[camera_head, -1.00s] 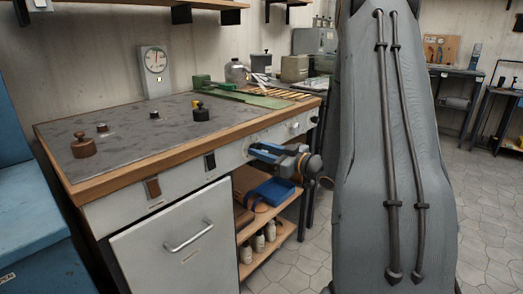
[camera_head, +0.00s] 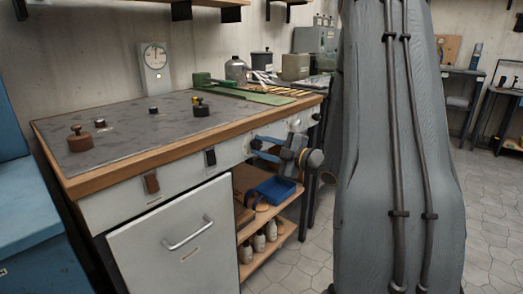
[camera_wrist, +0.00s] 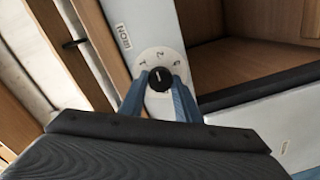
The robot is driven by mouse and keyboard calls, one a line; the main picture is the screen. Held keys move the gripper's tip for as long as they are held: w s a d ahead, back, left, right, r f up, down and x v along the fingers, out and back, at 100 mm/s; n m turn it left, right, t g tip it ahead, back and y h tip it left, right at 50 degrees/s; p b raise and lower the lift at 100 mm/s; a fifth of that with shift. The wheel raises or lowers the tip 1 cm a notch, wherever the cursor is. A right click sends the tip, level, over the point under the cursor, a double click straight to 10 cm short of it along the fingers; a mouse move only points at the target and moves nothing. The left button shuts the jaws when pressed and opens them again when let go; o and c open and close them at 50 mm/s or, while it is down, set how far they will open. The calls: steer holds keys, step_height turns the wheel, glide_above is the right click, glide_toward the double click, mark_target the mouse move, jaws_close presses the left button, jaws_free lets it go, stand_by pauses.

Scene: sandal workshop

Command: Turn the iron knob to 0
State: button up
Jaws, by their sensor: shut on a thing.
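In the wrist view the iron knob (camera_wrist: 160,79) is a small black round knob with a light pointer line, on a white dial plate (camera_wrist: 151,57) with printed digits. A label reading IRON, turned in the picture, sits beside it. The two blue fingers of my gripper (camera_wrist: 160,88) are shut on the knob, one on each side. The lower part of the dial is hidden by the fingers. In the head view my gripper (camera_head: 258,149) is at the bench's front panel and covers the knob.
The workbench (camera_head: 165,165) has a wooden edge, with a brown weight (camera_head: 80,140) and a dark weight (camera_head: 201,108) on top. Below the gripper, a shelf holds a blue tray (camera_head: 277,190) and several bottles. My arm blocks the centre right.

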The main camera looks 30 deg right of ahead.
steer(key=n+b, duration=0.3)
steer(key=n, duration=0.1)
steer(key=shift+f, duration=0.15)
steer(key=n+b, duration=0.4)
steer(key=shift+f+n+h+b, duration=0.15)
steer(key=shift+n+h+b, duration=0.15)
steer(key=shift+n, duration=0.1)
steer(key=n+b, duration=0.5)
steer(key=b, duration=0.2)
steer(key=shift+f+n+t+b, duration=0.1)
steer(key=shift+n+t+b, duration=0.2)
steer(key=shift+n+b, duration=0.1)
steer(key=n+b, duration=0.2)
steer(key=b, duration=0.1)
steer(key=shift+n, duration=0.3)
steer(key=shift+r, duration=0.2)
steer(key=o, duration=1)
steer(key=shift+o, duration=0.2)
